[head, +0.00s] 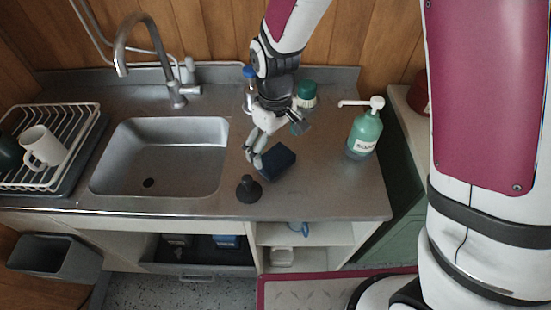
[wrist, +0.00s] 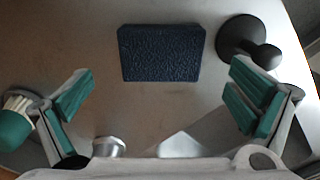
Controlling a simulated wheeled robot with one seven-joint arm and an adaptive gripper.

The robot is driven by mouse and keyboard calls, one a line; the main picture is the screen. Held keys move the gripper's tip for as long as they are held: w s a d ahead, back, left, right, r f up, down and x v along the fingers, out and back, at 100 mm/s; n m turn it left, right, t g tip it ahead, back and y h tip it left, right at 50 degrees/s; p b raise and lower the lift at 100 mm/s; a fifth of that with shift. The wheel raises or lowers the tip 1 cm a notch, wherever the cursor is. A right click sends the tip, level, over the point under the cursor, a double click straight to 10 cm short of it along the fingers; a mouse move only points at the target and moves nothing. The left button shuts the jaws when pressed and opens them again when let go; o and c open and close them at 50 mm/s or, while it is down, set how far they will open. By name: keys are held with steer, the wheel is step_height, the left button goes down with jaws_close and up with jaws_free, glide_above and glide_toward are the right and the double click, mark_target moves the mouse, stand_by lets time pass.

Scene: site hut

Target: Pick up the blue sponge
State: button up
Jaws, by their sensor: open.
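The blue sponge (head: 277,162) is a dark blue block on the metal counter, right of the sink. It also shows in the wrist view (wrist: 161,53), lying flat at the top middle. My gripper (head: 279,142) is above the counter, just behind the sponge in the head view. In the wrist view my gripper (wrist: 160,95) has its two green-padded fingers wide apart, with nothing between them. The sponge lies ahead of the fingertips, and I cannot tell exactly how high the fingers are above it.
A black knobbed stopper (head: 249,189) stands close to the sponge. A green-capped container (head: 306,95) and a blue-topped bottle (head: 249,72) stand behind. A green pump bottle (head: 364,132) is at right. The sink (head: 160,158) and dish rack (head: 75,150) with a white mug (head: 42,147) are at left.

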mark_target(276, 157)
step_height(276, 157, down, 5)
steer(key=shift+s, duration=0.15)
steer(key=c, duration=1.1)
